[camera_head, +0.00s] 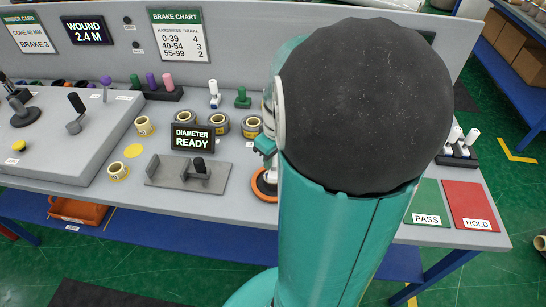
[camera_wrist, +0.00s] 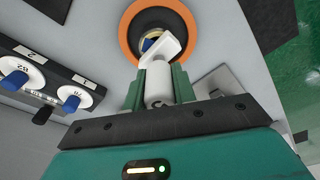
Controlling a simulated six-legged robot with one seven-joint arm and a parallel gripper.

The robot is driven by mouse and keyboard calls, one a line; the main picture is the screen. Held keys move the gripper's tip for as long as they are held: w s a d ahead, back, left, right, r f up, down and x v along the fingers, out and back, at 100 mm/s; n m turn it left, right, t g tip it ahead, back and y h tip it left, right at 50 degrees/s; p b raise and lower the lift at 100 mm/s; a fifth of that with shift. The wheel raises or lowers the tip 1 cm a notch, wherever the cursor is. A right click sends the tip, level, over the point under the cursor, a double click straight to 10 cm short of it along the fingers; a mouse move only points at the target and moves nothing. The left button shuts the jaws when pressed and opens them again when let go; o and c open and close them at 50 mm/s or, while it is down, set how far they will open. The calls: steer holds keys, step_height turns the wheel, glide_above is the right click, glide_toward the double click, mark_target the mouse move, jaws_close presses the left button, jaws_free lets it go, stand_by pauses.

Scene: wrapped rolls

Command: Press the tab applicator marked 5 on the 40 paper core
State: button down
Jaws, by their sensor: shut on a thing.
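My gripper (camera_wrist: 158,88) is shut on a white tab applicator (camera_wrist: 159,72), its two green fingers on either side of the handle. A partly hidden dark mark on the handle looks like a 5. The applicator's angled white head is over the middle of an orange ring (camera_wrist: 131,35) with a dark inside. A tan core (camera_wrist: 146,44) with a blue patch shows there, partly hidden by the head. I cannot tell whether they touch, and no 40 is readable. In the head view my arm hides most of the orange ring (camera_head: 259,190) and the applicator.
A black rack (camera_wrist: 45,72) with white and blue round-ended items stands left in the wrist view. In the head view, the READY display (camera_head: 193,138), a grey fixture (camera_head: 225,176) and several rolls (camera_head: 219,123) lie left of my arm. Green PASS (camera_head: 428,203) and red HOLD (camera_head: 469,203) pads are right.

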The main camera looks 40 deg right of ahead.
steer(key=shift+r, duration=3.8)
